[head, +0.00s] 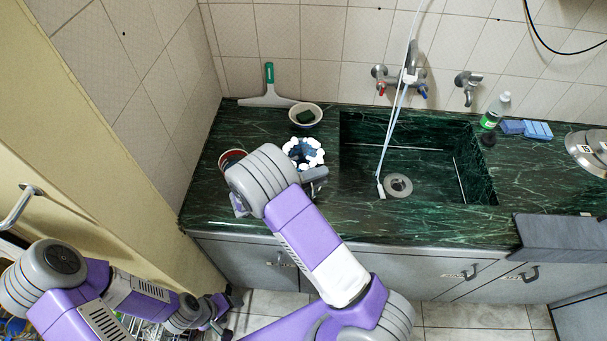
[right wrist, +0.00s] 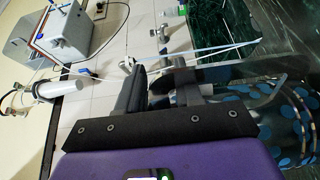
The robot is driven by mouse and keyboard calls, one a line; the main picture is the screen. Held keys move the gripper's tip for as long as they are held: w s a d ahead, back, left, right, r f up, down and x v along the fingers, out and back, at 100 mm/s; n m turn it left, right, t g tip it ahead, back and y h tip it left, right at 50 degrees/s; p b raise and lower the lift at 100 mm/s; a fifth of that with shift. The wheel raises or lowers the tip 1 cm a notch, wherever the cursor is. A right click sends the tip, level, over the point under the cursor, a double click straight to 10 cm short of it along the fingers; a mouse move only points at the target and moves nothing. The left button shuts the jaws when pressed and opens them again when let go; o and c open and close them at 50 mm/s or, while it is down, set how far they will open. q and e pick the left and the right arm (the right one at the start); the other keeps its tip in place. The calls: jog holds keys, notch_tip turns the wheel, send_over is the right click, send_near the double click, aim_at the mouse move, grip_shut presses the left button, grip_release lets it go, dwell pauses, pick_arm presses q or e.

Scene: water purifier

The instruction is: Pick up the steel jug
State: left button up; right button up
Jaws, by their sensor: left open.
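I cannot clearly pick out a plain steel jug. A round vessel with blue and white spots (head: 303,152) stands on the counter left of the sink. A shiny, blue-dotted surface (right wrist: 292,128) fills the lower right of the right wrist view; I cannot tell whether it is the same vessel. My right gripper (right wrist: 160,88) is beside this surface, with dark fingers in view; its gap and any contact are unclear. In the head view my right arm hides part of the counter and most of that gripper. My left gripper (head: 222,308) is open, low over the floor, away from the counter.
A bowl with a green sponge (head: 305,115) and a squeegee (head: 268,98) are at the back left. A red-rimmed container (head: 231,157) is partly hidden by my right arm. The sink (head: 435,165) is right of centre. A steel round object (head: 588,150) is far right.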

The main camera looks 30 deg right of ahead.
grip_shut()
dwell(1.4)
